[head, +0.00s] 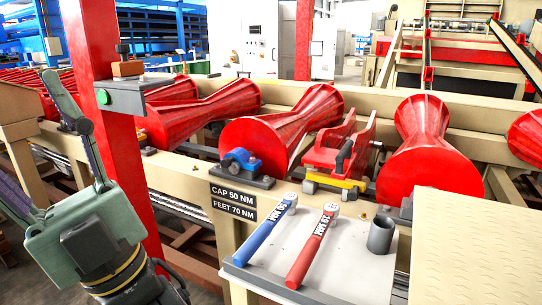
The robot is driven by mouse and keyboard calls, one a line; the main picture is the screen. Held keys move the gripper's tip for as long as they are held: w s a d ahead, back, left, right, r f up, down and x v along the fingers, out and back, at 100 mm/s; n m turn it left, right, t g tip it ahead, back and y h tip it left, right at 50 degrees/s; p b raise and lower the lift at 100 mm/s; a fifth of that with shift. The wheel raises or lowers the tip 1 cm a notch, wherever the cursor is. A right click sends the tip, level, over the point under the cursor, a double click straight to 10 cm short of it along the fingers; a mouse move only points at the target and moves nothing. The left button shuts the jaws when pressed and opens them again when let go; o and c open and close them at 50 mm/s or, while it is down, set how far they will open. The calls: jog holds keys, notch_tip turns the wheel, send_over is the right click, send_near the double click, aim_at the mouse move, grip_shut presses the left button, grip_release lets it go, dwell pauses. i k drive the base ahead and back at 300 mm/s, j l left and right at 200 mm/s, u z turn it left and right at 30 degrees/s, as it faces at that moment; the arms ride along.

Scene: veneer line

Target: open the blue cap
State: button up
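The blue cap (239,161) sits on a dark bearing block at the near end of a red roller, on the beige frame rail. It appears seated and closed; its fasteners are too small to make out. A black sign (233,202) below the cap reads CAP 50 NM, FEET 70 NM. A blue-handled torque wrench (264,231) marked 50 NM and a red-handled one (312,246) lie on a light tray (345,270).
A red post (118,150) with a green button box (118,97) stands between my gripper and the cap. A grey cup (381,235) stands on the tray. A red and yellow fixture (337,160) is right of the cap. Large red rollers (428,150) line the frame.

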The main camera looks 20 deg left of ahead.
aim_at(242, 155)
jog(key=k+j, duration=0.15)
jog(key=j, duration=0.2)
jog(key=k+j, duration=0.1)
jog(key=j, duration=0.2)
jog(key=k+j, duration=0.15)
jog(key=j, duration=0.2)
jog(key=i+j, duration=0.3)
jog(key=i, duration=0.1)
